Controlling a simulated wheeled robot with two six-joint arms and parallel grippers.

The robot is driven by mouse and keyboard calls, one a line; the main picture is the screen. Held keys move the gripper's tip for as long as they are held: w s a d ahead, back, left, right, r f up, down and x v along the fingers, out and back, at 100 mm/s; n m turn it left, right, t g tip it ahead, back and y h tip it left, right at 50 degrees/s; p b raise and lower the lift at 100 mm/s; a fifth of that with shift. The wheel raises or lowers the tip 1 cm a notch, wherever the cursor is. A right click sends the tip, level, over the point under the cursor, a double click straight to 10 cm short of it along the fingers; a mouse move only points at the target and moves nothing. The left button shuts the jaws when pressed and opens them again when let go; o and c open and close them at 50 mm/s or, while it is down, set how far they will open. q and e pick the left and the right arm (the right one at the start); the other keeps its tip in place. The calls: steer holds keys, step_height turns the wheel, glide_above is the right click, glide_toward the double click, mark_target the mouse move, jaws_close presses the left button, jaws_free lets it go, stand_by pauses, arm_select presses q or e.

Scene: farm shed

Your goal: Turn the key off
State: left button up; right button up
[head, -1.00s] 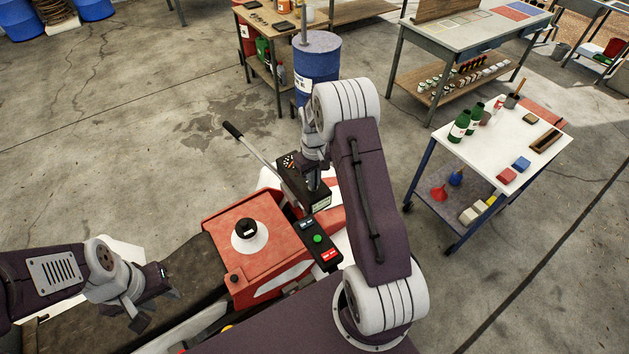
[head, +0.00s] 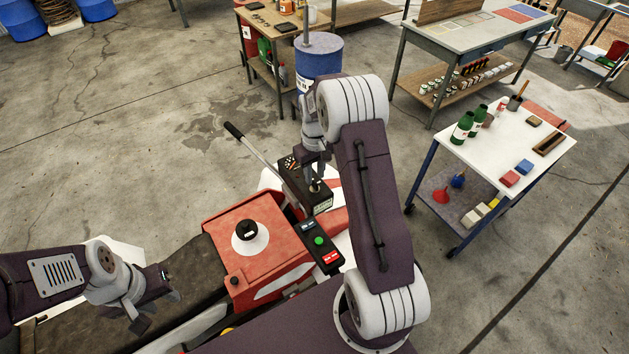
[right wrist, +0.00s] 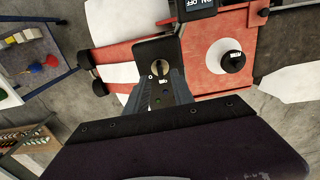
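The key switch (right wrist: 158,69) shows in the right wrist view as a round metal disc with a darker key or slot, on a black panel (right wrist: 150,50) with small white marks. In the head view the black control box (head: 322,206) sits on the red machine (head: 265,270), and my right gripper (head: 316,186) points down at its top. In the right wrist view the fingers of my right gripper (right wrist: 162,85) are apart, on either side of the area just below the switch. I cannot tell whether they touch it. My left gripper (head: 155,308) is open and empty over the dark seat.
A small black panel (head: 319,243) with green and red buttons lies beside the control box. A lever (head: 258,148) rises behind. A white-topped cart (head: 490,150) stands right, a blue drum (head: 318,60) and benches behind.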

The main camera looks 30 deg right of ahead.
mark_target(314, 182)
steer(key=r, duration=0.2)
steer(key=r+b, duration=0.1)
steer(key=r, duration=0.2)
steer(key=shift+w+r, duration=0.2)
steer(key=shift+r, duration=0.15)
steer(key=shift+s+a+f, duration=0.1)
steer(key=shift+f, duration=0.05)
